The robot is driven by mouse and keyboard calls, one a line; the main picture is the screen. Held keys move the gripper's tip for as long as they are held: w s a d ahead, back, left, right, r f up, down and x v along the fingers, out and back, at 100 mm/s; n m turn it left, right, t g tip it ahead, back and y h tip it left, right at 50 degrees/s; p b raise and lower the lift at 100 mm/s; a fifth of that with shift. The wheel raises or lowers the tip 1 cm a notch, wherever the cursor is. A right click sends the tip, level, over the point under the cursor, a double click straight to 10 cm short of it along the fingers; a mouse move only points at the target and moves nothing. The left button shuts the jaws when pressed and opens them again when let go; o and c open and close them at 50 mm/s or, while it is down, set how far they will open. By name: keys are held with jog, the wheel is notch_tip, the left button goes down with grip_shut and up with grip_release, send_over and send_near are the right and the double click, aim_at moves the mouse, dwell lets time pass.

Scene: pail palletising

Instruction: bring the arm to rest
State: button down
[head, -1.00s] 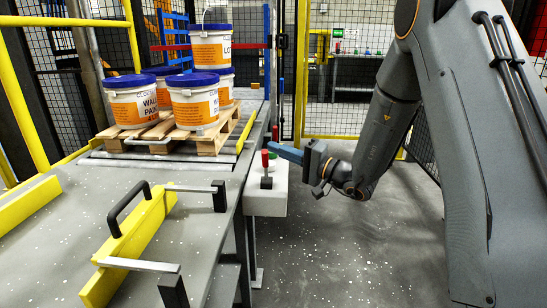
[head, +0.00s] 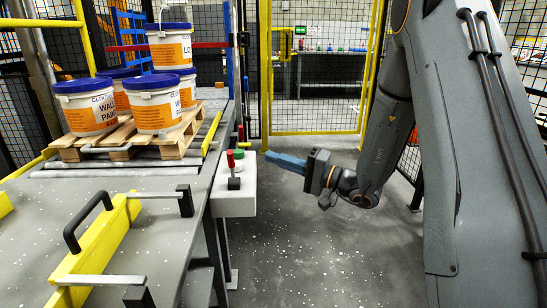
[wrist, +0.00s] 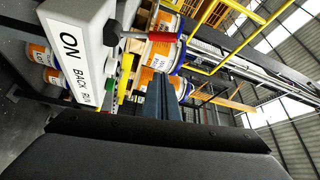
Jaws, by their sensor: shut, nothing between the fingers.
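My gripper (head: 272,158) is at the end of my arm, right of the control box in the head view, with its blue fingers together and pointing left. Nothing is between them. It hangs in free air, apart from the box. In the wrist view the fingers (wrist: 160,98) reach out past the dark gripper body, with the box close by on the upper left.
A white control box (head: 233,203) with a red-knobbed lever (head: 231,160) stands at the conveyor's edge. Pails (head: 157,104) stand on a wooden pallet (head: 185,140) on the conveyor. A yellow clamp bar (head: 95,250) lies nearer. Grey floor (head: 310,260) is clear; mesh fencing is behind.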

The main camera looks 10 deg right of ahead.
jog(key=s+a+r+n+g, duration=0.2)
jog(key=s+a+n+g, duration=0.1)
jog(key=s+a+g, duration=0.65)
jog(key=s+a+f+n+g+h, duration=0.1)
jog(key=s+f+n+g+h, duration=0.2)
jog(key=s, duration=0.8)
jog(key=s+f+n+g+h, duration=0.1)
jog(key=s+g+h, duration=0.3)
jog(key=s, duration=0.7)
jog(key=s+d+t+h+p, duration=0.1)
jog(key=s+d+t+h, duration=0.3)
jog(key=d+h, duration=0.5)
jog(key=w+d+r+m+t+p, duration=0.1)
jog(key=d+r+p, duration=0.8)
jog(key=p, duration=0.9)
jog(key=shift+d+r+m, duration=0.4)
jog(key=shift+r+m, duration=0.2)
jog(key=shift+r, duration=0.25)
